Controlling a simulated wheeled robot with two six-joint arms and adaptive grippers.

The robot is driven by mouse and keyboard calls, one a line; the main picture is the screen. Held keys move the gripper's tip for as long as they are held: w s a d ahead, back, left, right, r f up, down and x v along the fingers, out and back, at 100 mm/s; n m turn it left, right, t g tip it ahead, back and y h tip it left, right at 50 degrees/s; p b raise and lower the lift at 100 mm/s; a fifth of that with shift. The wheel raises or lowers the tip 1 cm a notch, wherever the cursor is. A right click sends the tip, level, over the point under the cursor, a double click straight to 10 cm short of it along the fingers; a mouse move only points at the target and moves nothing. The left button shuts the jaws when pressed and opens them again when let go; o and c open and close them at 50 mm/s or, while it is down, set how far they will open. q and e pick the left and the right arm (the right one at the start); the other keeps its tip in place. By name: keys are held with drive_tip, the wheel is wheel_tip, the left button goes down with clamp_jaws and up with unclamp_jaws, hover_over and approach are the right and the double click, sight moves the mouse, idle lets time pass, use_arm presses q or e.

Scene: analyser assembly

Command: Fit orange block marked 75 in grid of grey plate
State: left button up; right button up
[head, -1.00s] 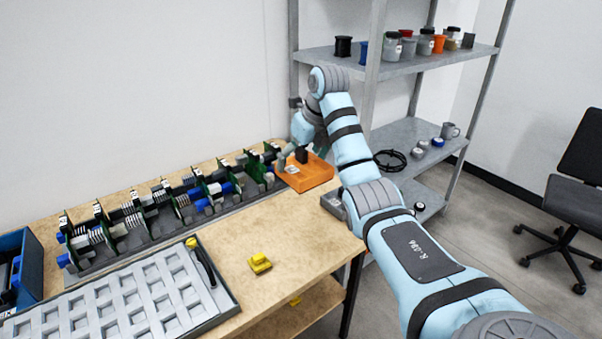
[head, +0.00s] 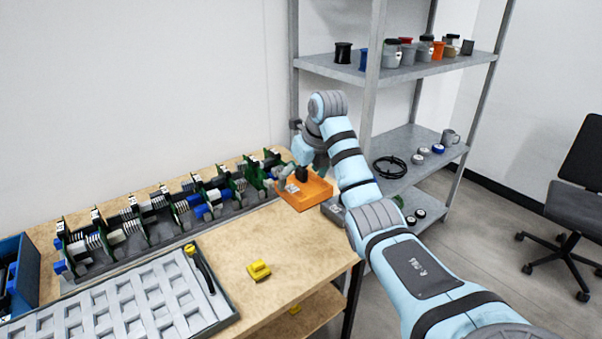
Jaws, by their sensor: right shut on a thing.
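I cannot tell whether the block touches the surface below. A long grey plate (head: 228,219) lies under the boards. A grey tray with a grid of pockets (head: 222,306) lies at the front left. My left gripper is out of view.
A yellow part (head: 259,270) lies alone on the wooden table (head: 290,240). A blue bin (head: 20,262) is at the far left. A metal shelf (head: 340,68) stands behind my right arm.

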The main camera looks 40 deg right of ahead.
drive_tip(key=shift+f+b, duration=2.6)
drive_tip(key=shift+f, duration=5.45)
drive_tip(key=o, duration=1.2)
drive_tip(key=shift+c, duration=0.2)
